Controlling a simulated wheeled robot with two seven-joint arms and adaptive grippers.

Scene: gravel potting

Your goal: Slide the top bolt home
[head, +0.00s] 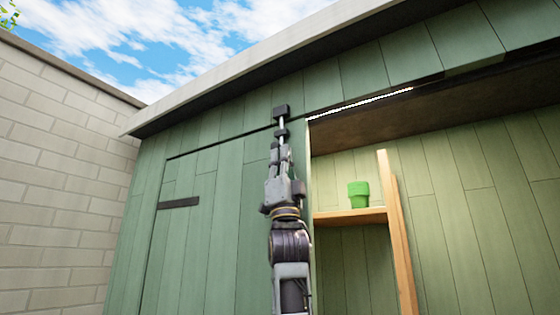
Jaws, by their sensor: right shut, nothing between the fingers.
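The top bolt (283,125) is a thin upright metal rod near the upper right edge of the green shed door (205,215). Its upper end is at a black block (281,111) on the frame above the door, and a smaller dark bracket sits around it lower down. My right gripper (282,150) is shut with nothing between its fingers, just below that bracket. It hides the lower part of the bolt, and I cannot tell whether it touches the rod. My left gripper is not in view.
A dark hinge strap (178,202) is on the door's left side. Right of the door is an open bay with a wooden shelf (350,216), a green pot (358,195) and a wooden upright (397,235). A roof edge overhangs above; a pale block wall (50,180) stands at left.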

